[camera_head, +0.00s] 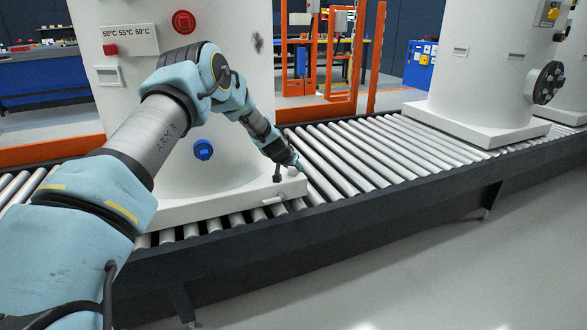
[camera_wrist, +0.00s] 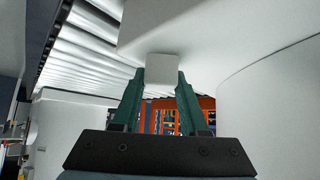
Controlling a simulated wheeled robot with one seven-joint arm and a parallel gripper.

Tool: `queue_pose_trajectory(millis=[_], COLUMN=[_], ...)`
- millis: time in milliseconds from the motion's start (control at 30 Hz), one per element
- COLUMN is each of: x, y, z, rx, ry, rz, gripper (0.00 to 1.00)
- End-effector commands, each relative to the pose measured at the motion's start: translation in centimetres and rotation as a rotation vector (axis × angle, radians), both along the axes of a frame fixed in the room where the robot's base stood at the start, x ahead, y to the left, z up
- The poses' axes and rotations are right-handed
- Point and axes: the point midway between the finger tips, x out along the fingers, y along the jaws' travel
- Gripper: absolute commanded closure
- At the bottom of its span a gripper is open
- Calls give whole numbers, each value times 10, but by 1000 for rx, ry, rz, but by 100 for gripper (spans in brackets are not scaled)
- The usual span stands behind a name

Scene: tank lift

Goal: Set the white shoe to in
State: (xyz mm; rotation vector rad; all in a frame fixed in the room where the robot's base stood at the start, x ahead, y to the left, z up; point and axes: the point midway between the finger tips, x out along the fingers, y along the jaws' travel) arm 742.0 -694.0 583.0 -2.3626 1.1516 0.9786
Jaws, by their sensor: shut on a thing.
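The white shoe (camera_wrist: 163,67) is a small white block at the edge of the white tank base (camera_wrist: 215,40) in the wrist view. My gripper (camera_wrist: 162,84) has its two green fingers on either side of this block, shut on it. In the head view my gripper (camera_head: 286,167) is low at the right front corner of the near tank's base (camera_head: 225,201), just above the rollers. There the shoe is too small and too covered by the gripper to make out clearly. Whether the shoe stands in or out is hard to tell.
The near white tank (camera_head: 235,110) stands on a roller conveyor (camera_head: 345,160) with a dark side rail (camera_head: 330,215). A second white tank (camera_head: 480,70) stands further right. Rollers between them are clear. An orange frame (camera_head: 345,55) stands behind. Open floor lies in front.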

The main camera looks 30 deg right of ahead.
Motion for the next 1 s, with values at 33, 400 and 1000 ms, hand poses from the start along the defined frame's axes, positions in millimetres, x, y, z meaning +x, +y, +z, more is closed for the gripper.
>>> queue_pose_trajectory(millis=[33,400,1000], x=[0,24,23], y=[0,19,18], z=[0,-2,0], rx=[0,0,1], ry=[0,0,1], rz=[0,3,0], gripper=[100,100,26])
